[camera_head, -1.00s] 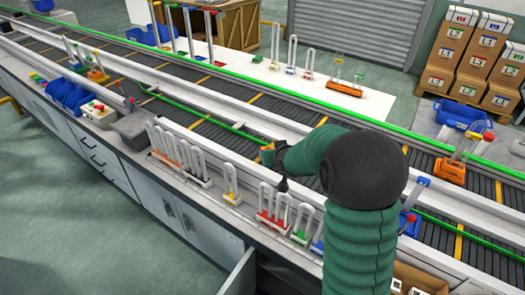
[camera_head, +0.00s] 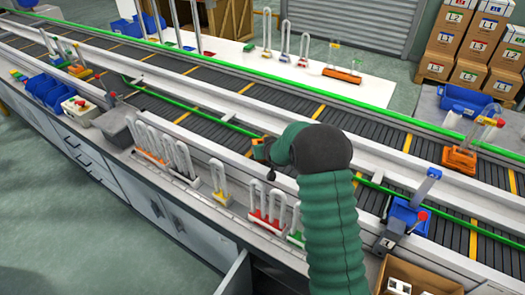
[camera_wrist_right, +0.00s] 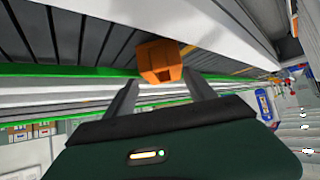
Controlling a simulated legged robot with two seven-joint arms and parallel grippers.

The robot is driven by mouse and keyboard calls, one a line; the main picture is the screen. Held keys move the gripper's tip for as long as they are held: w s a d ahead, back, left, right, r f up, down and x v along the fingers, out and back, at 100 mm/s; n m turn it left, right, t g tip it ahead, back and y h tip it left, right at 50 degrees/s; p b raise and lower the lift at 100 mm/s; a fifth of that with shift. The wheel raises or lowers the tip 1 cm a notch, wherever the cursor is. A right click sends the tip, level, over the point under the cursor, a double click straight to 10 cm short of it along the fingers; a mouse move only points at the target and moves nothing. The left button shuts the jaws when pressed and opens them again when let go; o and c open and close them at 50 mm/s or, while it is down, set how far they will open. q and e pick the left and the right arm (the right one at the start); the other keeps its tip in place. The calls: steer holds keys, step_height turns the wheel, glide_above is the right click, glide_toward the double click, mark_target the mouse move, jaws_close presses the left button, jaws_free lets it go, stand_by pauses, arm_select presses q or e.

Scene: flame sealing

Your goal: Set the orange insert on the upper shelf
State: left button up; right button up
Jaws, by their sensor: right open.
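The orange insert (camera_wrist_right: 160,62) is a small block just beyond and partly between the fingertips of my right gripper (camera_wrist_right: 164,84) in the right wrist view. The green sleeve of my right arm hides part of the bench. I cannot tell which surface is the upper shelf. My left gripper is not in view.
Inserts with clear tubes stand along the near bench: white (camera_head: 183,160), yellow (camera_head: 219,184) and red (camera_head: 267,212). A blue fixture (camera_head: 406,216) stands right of my arm. An orange fixture (camera_head: 460,158) is on the conveyor (camera_head: 225,90).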

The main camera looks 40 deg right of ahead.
steer(key=shift+x, duration=1.15)
steer(key=shift+w+a+f, duration=0.1)
steer(key=shift+w+f, duration=0.65)
steer(key=shift+w, duration=0.05)
steer(key=shift+w+a, duration=0.15)
steer(key=shift+d+f, duration=0.2)
steer(key=shift+d, duration=0.35)
steer(key=c, duration=0.5)
steer(key=shift+c, duration=1.2)
steer(key=shift+a, duration=0.15)
steer(key=c, duration=0.5)
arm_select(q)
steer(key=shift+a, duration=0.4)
arm_select(e)
steer(key=shift+r, duration=0.1)
jaws_close()
